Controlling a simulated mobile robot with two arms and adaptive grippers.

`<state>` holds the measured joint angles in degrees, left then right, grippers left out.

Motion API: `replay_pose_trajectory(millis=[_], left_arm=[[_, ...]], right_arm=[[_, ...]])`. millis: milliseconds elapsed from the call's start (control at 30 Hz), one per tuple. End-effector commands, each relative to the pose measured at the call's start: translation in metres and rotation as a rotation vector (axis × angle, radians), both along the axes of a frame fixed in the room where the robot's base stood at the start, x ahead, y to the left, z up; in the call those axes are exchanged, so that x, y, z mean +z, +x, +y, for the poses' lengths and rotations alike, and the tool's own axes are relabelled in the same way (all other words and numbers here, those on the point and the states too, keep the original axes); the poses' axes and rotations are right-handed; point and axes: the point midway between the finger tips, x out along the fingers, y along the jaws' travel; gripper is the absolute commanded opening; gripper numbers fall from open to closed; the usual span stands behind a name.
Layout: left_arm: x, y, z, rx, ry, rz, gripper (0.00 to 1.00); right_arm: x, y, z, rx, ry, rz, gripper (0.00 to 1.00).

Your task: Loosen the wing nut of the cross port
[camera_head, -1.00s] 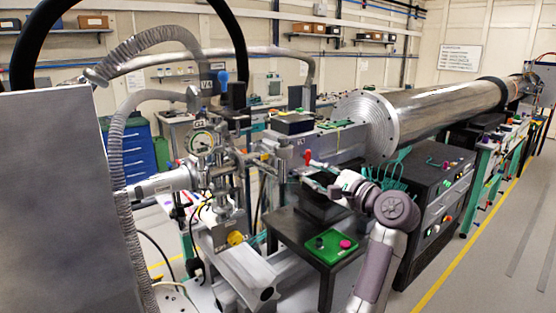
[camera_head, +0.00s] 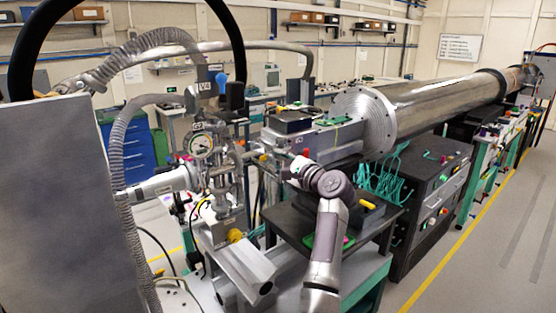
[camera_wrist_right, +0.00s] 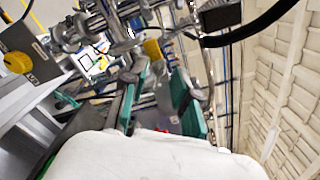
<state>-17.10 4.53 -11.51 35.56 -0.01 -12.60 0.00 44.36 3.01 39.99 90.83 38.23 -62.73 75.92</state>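The cross port assembly (camera_head: 222,178) is a cluster of silvery flanged pipes with a round dial gauge (camera_head: 201,143), left of centre in the head view. A yellow knob (camera_head: 235,236) sits low on it. The wing nut is too small to make out for certain. My right gripper (camera_head: 288,171) is to the right of the assembly, apart from it. In the right wrist view its two teal fingers (camera_wrist_right: 160,98) are spread with nothing held between them. Blurred metal fittings and a yellow part (camera_wrist_right: 152,48) lie beyond the fingertips. My left gripper is out of view.
A dark table (camera_head: 283,222) stands below my right arm, with a green box (camera_head: 318,241) partly hidden by the arm. A large steel tube (camera_head: 440,105) runs behind to the right. Corrugated hoses (camera_head: 120,150) hang at left. Floor is open at far right.

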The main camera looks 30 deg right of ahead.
Motion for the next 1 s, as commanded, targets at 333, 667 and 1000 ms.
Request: replay_pose_trajectory(millis=[333,667,1000], left_arm=[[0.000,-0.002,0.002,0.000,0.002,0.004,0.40],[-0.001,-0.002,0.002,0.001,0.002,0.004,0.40],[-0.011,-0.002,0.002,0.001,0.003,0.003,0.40]], right_arm=[[0.000,0.000,0.000,0.000,0.000,0.000,0.00],[-0.001,0.000,0.000,0.001,-0.010,0.000,0.00],[-0.003,-0.001,0.000,0.000,-0.165,-0.012,0.00]])
